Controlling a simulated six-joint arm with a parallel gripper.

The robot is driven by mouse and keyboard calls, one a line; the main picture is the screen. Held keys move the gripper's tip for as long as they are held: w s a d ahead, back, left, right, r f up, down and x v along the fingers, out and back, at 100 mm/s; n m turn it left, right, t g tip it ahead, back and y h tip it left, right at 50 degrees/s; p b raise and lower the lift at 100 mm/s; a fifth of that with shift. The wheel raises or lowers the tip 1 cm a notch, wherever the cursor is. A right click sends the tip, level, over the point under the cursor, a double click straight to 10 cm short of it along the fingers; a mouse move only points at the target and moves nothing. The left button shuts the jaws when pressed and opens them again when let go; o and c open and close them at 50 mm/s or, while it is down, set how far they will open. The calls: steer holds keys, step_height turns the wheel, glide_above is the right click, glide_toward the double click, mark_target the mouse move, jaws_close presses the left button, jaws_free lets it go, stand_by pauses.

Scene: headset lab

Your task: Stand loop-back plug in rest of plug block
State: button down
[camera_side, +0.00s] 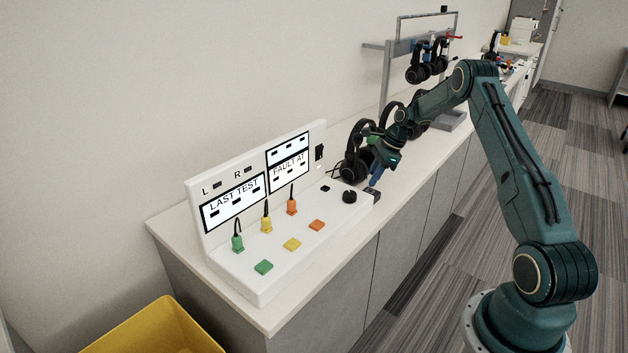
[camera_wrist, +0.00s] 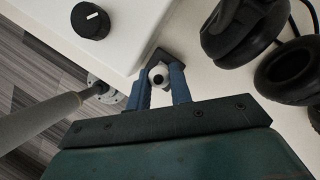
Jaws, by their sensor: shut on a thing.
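My gripper (camera_wrist: 160,88) is shut on the loop-back plug (camera_wrist: 158,75), a small pale round piece with a dark spot, seen end-on between the two blue fingers in the wrist view. The dark plug block (camera_wrist: 166,58) lies right behind the plug, at the white console's edge. The fingers hide the plug there. I cannot tell whether the plug touches the block or stands in its rest.
The white test console (camera_side: 240,270) with a black knob (camera_side: 349,196), colored buttons and corded plugs stands left of my gripper. Black headphones (camera_side: 354,165) lie close behind it; they also show in the wrist view (camera_wrist: 240,30). The counter's front edge is near. A yellow bin (camera_side: 155,330) stands below.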

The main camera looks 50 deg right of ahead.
steer(key=shift+f, duration=1.05)
steer(key=c, duration=1.2)
jaws_free()
steer(key=shift+o, duration=0.2)
steer(key=shift+r, duration=0.1)
steer(key=v, duration=1.3)
steer(key=shift+r, duration=0.25)
steer(key=shift+s+d, duration=0.1)
